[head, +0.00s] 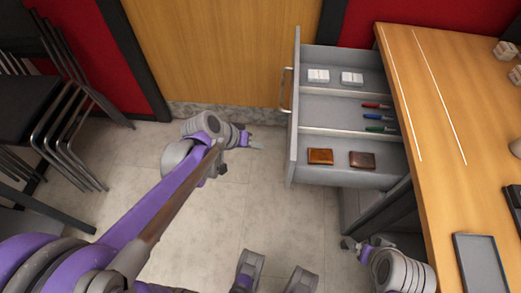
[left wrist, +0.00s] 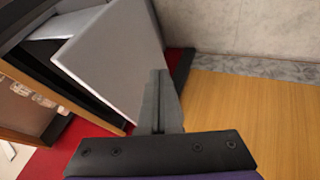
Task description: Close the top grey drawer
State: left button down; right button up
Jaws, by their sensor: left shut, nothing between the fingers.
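The top grey drawer (head: 346,110) is pulled out to the left from under the wooden desk. Its front panel (head: 294,120) faces left and carries a thin metal handle (head: 286,90). Inside are white blocks, red, green and blue pens, and two brown wallets in separate compartments. My left gripper (head: 257,144) is shut and empty, just left of the front panel with a gap between them. In the left wrist view its closed fingers (left wrist: 160,100) show beside a grey panel. My right gripper (head: 351,244) is low beside the desk; its finger state is unclear.
The wooden desk (head: 440,110) fills the right side, with a dark tray (head: 480,262) on it. Chairs (head: 45,100) stand at the left. A wooden door (head: 215,50) is behind. The tiled floor (head: 225,200) left of the drawer is clear.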

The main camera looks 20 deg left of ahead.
pick_arm(q)
jog(key=w+d+f+b, duration=0.2)
jog(key=w+d+f, duration=0.2)
jog(key=d+f, duration=0.2)
jog(key=shift+w+d+f, duration=0.15)
jog(key=shift+w+d, duration=0.15)
jog(key=shift+w, duration=0.1)
jog(key=w+d, duration=0.3)
jog(key=d, duration=0.7)
jog(key=w+d, duration=0.3)
jog(key=d, duration=0.8)
jog(key=w+d, duration=0.3)
jog(key=d, duration=0.8)
jog(key=shift+p, duration=0.4)
jog(key=shift+w+d, duration=0.15)
jog(key=shift+d, duration=0.25)
